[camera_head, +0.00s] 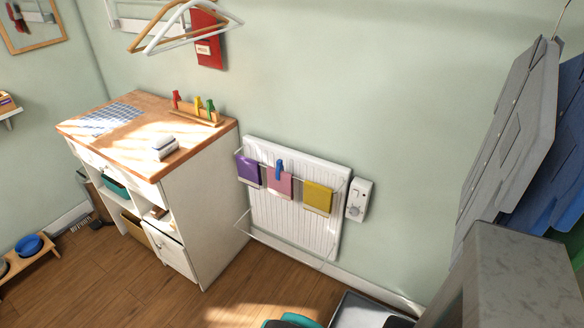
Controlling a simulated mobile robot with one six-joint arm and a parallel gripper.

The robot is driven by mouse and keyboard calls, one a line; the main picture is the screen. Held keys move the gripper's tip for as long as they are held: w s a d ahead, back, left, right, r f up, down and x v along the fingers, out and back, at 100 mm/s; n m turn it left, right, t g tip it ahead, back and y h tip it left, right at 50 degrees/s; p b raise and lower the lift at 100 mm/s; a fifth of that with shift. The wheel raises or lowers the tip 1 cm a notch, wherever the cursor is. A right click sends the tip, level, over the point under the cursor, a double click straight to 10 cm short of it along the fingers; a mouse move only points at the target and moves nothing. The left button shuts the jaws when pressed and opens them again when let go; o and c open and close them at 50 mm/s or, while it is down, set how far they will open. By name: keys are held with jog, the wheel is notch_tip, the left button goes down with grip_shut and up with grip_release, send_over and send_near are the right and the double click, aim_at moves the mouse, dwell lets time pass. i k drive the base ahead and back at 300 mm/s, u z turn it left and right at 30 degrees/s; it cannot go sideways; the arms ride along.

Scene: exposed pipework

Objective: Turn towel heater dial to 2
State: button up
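The towel heater (296,215) is a white ribbed panel low on the pale green wall, with a wire rail in front. A white control box (359,199) is mounted on the wall just right of the panel. A small round dial (355,211) shows on the lower part of the box. Its markings and pointer are too small to read. Purple (248,171), pink (280,184) and yellow (318,197) cloths hang on the rail, with a blue clip (279,169) at the pink one. My gripper is not in view.
A white cabinet with a wooden top (190,135) stands left of the heater. A tray (365,312) lies below the box. Wooden floor (225,290) is open before the heater.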

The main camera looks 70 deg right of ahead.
aim_at(353, 212)
jog(key=z, duration=4.65)
jog(key=i, duration=0.1)
jog(key=u, duration=3.05)
jog(key=k, duration=0.9)
jog(key=u, duration=0.15)
jog(key=i, duration=0.9)
jog(key=z, duration=0.05)
